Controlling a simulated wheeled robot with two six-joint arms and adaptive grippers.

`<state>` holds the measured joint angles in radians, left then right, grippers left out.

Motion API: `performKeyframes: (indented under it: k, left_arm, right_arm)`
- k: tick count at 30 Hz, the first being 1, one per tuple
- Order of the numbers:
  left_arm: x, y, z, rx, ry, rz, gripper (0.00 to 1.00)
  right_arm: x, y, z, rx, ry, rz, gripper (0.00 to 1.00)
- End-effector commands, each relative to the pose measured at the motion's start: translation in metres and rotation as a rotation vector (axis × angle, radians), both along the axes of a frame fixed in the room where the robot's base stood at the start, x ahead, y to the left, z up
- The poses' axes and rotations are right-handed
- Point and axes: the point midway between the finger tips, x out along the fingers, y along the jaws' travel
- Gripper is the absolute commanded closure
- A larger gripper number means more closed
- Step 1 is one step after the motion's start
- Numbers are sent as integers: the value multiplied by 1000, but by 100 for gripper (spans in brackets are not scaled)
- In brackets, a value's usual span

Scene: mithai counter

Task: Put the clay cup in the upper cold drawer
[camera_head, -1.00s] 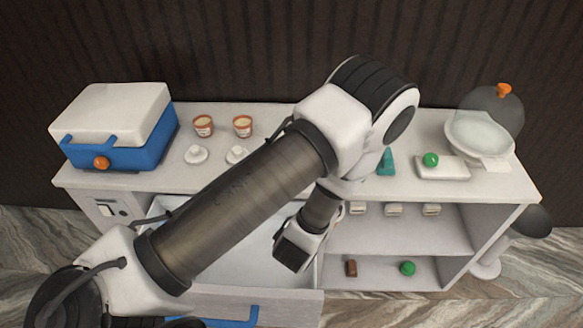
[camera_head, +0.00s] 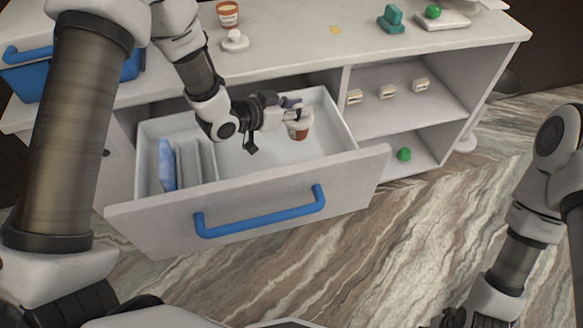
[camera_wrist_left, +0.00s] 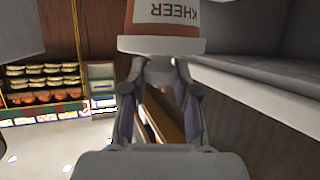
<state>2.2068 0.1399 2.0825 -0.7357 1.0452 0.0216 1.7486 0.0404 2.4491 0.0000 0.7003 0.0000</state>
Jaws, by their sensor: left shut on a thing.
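The clay cup (camera_head: 299,131), terracotta with a pale label, hangs inside or just over the open drawer (camera_head: 250,205). My left gripper (camera_head: 297,115) is shut on it. The left wrist view shows the cup (camera_wrist_left: 165,22) close up between the fingers (camera_wrist_left: 160,85), its label reading KHEER upside down. The drawer is white with a blue handle, pulled well out. I cannot tell whether the cup touches the drawer floor. My right arm is at the right; its gripper end is dark and partly cut off at the bottom edge.
Blue packs (camera_head: 167,163) and dividers fill the drawer's left end; its middle and right are clear. Another cup (camera_head: 228,14) and a white lid (camera_head: 235,40) stand on the counter (camera_head: 300,45). Open shelves (camera_head: 430,105) hold small labelled blocks and a green ball (camera_head: 404,154).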

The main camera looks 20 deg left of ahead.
Motion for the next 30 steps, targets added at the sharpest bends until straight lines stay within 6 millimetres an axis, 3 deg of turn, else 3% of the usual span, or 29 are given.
performKeyframes:
  k: [1,4,9,18,29,30]
  left_arm:
    - [3,3,-9,-2,-5,-20,100]
    - [3,4,-17,-1,1,-47,100]
    - [2,3,-54,-1,4,-51,100]
    - [2,3,-100,-2,3,-48,100]
    - [2,3,-108,-2,1,-49,100]
    - [2,3,-108,-1,2,-49,67]
  right_arm:
    - [0,0,-14,0,0,0,60]
    - [0,0,-15,0,0,1,60]
    - [0,0,-16,0,-1,0,60]
    - [0,0,-19,0,0,0,60]
    - [0,0,-22,0,0,1,60]
    - [0,0,-22,0,0,1,60]
